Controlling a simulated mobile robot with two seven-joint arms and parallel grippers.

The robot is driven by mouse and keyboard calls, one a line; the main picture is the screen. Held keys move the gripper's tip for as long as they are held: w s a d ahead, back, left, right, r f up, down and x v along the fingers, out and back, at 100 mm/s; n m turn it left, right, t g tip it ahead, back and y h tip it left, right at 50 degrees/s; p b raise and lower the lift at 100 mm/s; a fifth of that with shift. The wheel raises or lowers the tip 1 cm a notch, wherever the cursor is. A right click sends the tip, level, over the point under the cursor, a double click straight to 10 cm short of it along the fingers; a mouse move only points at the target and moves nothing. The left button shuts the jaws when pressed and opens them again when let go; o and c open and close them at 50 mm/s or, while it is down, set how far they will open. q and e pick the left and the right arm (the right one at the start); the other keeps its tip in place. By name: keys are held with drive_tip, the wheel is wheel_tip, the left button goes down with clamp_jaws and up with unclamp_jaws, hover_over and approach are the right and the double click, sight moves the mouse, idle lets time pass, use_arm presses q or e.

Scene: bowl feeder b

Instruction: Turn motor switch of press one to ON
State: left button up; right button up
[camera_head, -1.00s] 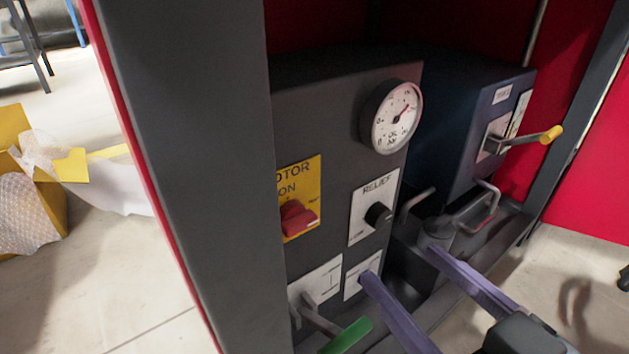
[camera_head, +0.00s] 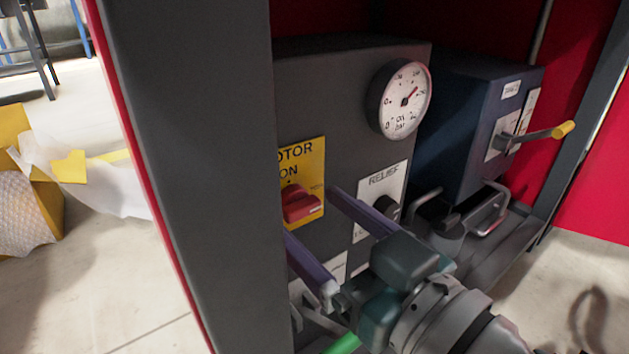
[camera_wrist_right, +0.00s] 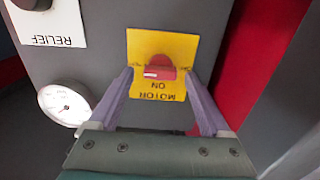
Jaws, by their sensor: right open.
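The motor switch is a red knob (camera_head: 301,203) on a yellow plate (camera_head: 315,160) marked MOTOR and ON, on the dark grey press panel. It also shows in the right wrist view, red knob (camera_wrist_right: 160,67) on the yellow plate (camera_wrist_right: 138,46), upside down. My right gripper (camera_head: 308,212) is open, its two purple fingers either side of the knob. In the right wrist view the knob lies between and beyond the fingertips (camera_wrist_right: 160,72), with a gap on each side. I cannot tell how far the tips are from the panel. My left gripper is not in view.
A grey post (camera_head: 185,170) stands left of the panel and hides part of the yellow plate. A round gauge (camera_head: 404,100) and the RELIEF plate (camera_head: 383,180) are to the right. A yellow-tipped lever (camera_head: 545,133) sticks out from a blue box (camera_head: 485,130).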

clamp_jaws()
idle(0.8)
